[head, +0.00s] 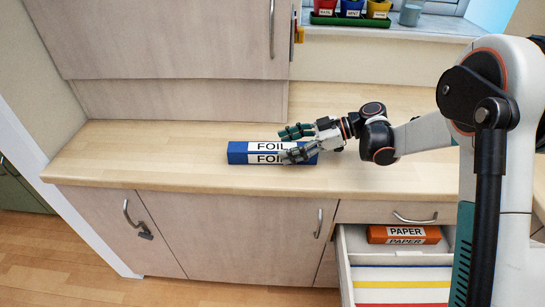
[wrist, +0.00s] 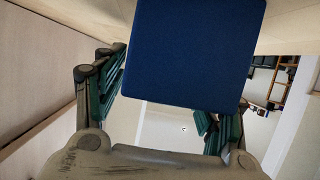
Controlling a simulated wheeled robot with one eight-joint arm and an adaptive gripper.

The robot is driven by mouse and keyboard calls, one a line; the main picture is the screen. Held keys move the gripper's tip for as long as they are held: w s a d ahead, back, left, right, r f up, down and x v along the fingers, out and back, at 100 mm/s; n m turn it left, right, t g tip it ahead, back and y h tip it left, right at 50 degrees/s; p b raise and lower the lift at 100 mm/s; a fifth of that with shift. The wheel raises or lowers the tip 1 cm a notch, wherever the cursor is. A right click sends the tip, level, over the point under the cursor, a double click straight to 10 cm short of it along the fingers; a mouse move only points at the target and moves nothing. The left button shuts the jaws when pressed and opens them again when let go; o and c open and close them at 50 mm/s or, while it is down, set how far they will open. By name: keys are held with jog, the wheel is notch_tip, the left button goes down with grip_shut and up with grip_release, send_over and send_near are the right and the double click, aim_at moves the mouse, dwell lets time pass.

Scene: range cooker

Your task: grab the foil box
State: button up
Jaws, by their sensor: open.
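The foil box (head: 238,154) is long and blue with white FOIL labels. It lies on the wooden counter, its length running left to right. My gripper (head: 287,145) is open at the box's right part, one finger beyond the box and one across its near face. In the wrist view the blue end of the foil box (wrist: 195,52) fills the upper middle, with green-padded fingers of my gripper (wrist: 163,92) to either side. The fingers appear apart; I cannot tell whether either touches the box.
The wooden counter (head: 130,150) is clear to the left. An open drawer (head: 345,268) below right holds an orange PAPER box (head: 403,234). A cupboard (head: 160,38) hangs behind the box. Small pots and a cup (head: 411,13) stand on the windowsill.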

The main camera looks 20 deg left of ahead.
jog(key=shift+s+a+f, duration=0.2)
jog(key=shift+a+f, duration=0.05)
jog(key=shift+a, duration=0.35)
jog(key=shift+c, duration=0.2)
jog(key=c, duration=1.3)
jog(key=shift+o, duration=0.2)
jog(key=shift+r, duration=0.1)
